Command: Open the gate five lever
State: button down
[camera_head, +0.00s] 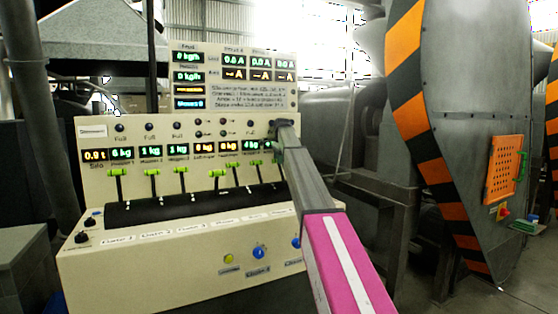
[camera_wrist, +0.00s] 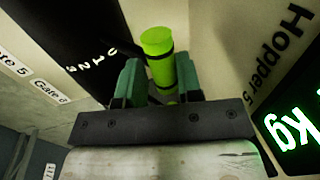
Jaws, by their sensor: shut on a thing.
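In the wrist view, my gripper (camera_wrist: 158,82) has its two green fingers on either side of a bright green lever handle (camera_wrist: 158,45) and is shut on it. The printed label "Hopper 5" (camera_wrist: 283,50) is to its right and the label "Gate 5" (camera_wrist: 12,64) to its left, so this looks like the gate five lever. A scale marked 0 to 3 (camera_wrist: 92,58) runs away to the left on the black strip, and the handle is near its 0 end. In the head view, my arm covers the held lever and the right side of the panel.
The cream control panel (camera_head: 180,262) carries several other green levers, such as the leftmost one (camera_head: 117,172), on a black curved strip (camera_head: 150,210). Colored buttons (camera_head: 259,252) sit along its front. A grey machine with orange stripes (camera_head: 465,120) stands at right.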

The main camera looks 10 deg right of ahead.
jog(key=shift+s+d+r+t, duration=0.2)
jog(key=shift+s+r+t, duration=0.3)
jog(key=shift+s, duration=0.25)
jog(key=s+d+t+y, duration=0.1)
jog(key=s+d+t, duration=0.1)
jog(key=s, duration=0.6)
jog(key=s+d+t+y, duration=0.1)
jog(key=s+d+t, duration=0.2)
jog(key=s+t, duration=0.2)
jog(key=s, duration=0.2)
jog(key=shift+s+r+t+y, duration=0.25)
jog(key=shift+s+t+y, duration=0.05)
jog(key=shift+s+y, duration=0.1)
jog(key=c, duration=1)
grip_release()
jog(key=shift+w+f, duration=0.2)
jog(key=shift+o, duration=0.4)
jog(key=shift+r, duration=0.2)
jog(key=shift+s+r, duration=0.1)
